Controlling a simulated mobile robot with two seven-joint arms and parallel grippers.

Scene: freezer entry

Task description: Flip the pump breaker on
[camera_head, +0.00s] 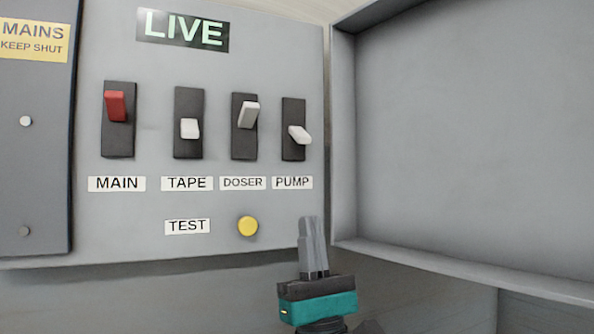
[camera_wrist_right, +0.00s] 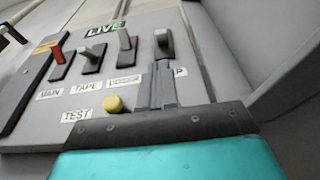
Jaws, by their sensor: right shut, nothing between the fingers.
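The pump breaker is a white lever (camera_head: 299,134) on a dark plate above the PUMP label (camera_head: 292,183), rightmost in the row. In the head view its lever slants down to the right. In the right wrist view the pump lever (camera_wrist_right: 162,40) shows just beyond my fingertips. My right gripper (camera_head: 309,222) is shut and empty, pointing up, below the PUMP label in the head view. My left gripper is not in view.
The red MAIN lever (camera_head: 116,106) and DOSER lever (camera_head: 249,114) point up; the TAPE lever (camera_head: 190,128) points down. A yellow TEST button (camera_head: 248,226) sits below. An open door (camera_head: 455,140) stands at the right, and a LIVE sign (camera_head: 183,30) is on top.

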